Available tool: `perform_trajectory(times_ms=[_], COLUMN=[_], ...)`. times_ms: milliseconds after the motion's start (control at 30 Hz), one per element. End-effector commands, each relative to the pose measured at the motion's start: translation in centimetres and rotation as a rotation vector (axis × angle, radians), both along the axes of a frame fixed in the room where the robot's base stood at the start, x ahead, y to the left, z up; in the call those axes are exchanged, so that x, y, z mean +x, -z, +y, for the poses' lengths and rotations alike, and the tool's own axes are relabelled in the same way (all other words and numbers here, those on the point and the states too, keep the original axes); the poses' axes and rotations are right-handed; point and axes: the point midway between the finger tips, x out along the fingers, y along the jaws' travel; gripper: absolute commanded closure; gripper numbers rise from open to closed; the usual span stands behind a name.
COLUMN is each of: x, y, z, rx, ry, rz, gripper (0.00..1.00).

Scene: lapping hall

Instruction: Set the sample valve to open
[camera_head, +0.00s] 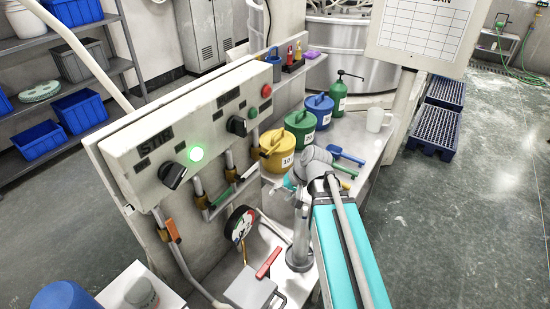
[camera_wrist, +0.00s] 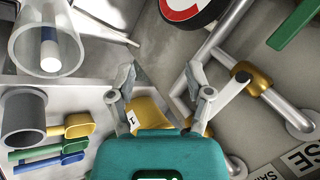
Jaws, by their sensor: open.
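My gripper (camera_head: 283,188) is in front of the pipework, beside the yellow can, partly hidden by my arm. In the wrist view my gripper (camera_wrist: 160,82) has its two fingers spread with nothing held between them. A valve with a brass body (camera_wrist: 257,78) and a pale lever (camera_wrist: 235,90) sits on a grey pipe to the right of the fingers, apart from them. A label starting "SAM" (camera_wrist: 265,172) is partly cut off below it. A valve with a green lever (camera_wrist: 295,22) is at upper right. I cannot tell for certain which one is the sample valve.
A panel (camera_head: 200,125) with knobs and a green light stands above the pipes, which also carry an orange lever (camera_head: 173,230). A gauge (camera_head: 239,223) and red lever (camera_head: 268,262) are below. Yellow (camera_head: 277,150), green (camera_head: 300,128) and blue (camera_head: 319,110) cans stand behind.

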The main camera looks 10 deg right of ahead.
Motion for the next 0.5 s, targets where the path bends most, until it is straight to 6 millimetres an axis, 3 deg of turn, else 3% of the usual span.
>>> perform_trajectory(times_ms=[33,100,333,500], x=[1.1,2.2,6.0,8.5], y=[1.3,1.5,1.6,1.1], z=[-0.3,-0.5,-2.3,-4.9], rx=[0.057,0.142,0.415,0.615], ry=[0.027,0.063,0.19,0.29], rz=[-0.021,-0.053,-0.164,-0.249], gripper=[0.34,0.34,0.34,0.34])
